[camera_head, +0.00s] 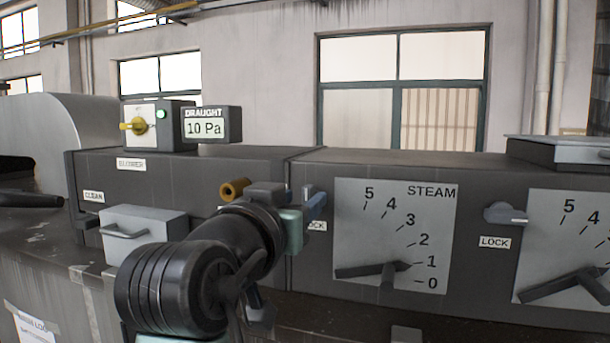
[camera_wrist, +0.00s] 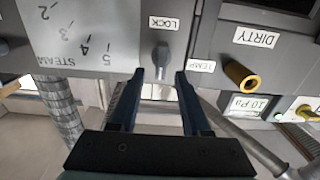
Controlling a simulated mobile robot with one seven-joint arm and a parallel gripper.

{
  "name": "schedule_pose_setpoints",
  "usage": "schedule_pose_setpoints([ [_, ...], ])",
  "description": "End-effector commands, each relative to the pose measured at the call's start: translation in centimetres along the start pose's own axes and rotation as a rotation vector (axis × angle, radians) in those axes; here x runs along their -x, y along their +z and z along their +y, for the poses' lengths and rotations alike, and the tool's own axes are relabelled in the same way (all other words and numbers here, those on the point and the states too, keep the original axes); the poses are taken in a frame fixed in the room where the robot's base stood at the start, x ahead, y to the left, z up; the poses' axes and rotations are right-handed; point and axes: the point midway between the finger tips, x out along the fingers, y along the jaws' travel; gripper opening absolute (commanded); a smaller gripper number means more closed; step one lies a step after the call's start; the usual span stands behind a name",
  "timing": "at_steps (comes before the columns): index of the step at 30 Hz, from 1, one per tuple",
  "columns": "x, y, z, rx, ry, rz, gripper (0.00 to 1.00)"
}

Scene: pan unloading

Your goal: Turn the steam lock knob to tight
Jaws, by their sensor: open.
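The grey steam lock knob (camera_wrist: 161,55) is on the dark panel in the wrist view, beside the LOCK label (camera_wrist: 163,23) and the steam dial. My gripper (camera_wrist: 160,76) is open, with its two blue fingers on either side of the knob's line. A gap shows on each side of the knob; I cannot tell how deep the fingertips reach. In the head view my gripper (camera_head: 311,200) is at the panel left of the white STEAM dial (camera_head: 432,215), and it hides the knob and part of the label (camera_head: 317,226). The dial's black pointer is near 1.
A second lock knob (camera_head: 503,213) and another dial (camera_head: 572,235) are at the right. A brass-coloured cylinder (camera_head: 234,188) sticks out close to my wrist; it also shows in the wrist view (camera_wrist: 241,76). A draught display (camera_head: 206,126) reading 10 Pa stands on top.

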Motion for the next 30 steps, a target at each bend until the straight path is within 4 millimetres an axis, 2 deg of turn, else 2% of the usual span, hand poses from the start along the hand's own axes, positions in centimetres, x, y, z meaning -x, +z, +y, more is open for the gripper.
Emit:
schedule_pose_setpoints([
  [3, -1.6, -0.3, 0.0, 0.002, 0.001, -0.003, 0.47],
  [6, -2.3, -0.1, 0.0, 0.001, 0.001, -0.002, 0.47],
  [16, -2.6, 0.1, 0.0, 0.0, 0.0, 0.001, 0.47],
  [17, -2.6, 0.1, 0.0, 0.0, 0.0, 0.001, 0.44],
  [24, -2.6, 0.0, 0.0, 0.0, 0.0, 0.001, 0.01],
  [30, -2.6, 0.0, 0.0, 0.0, 0.0, 0.001, 0.0],
])
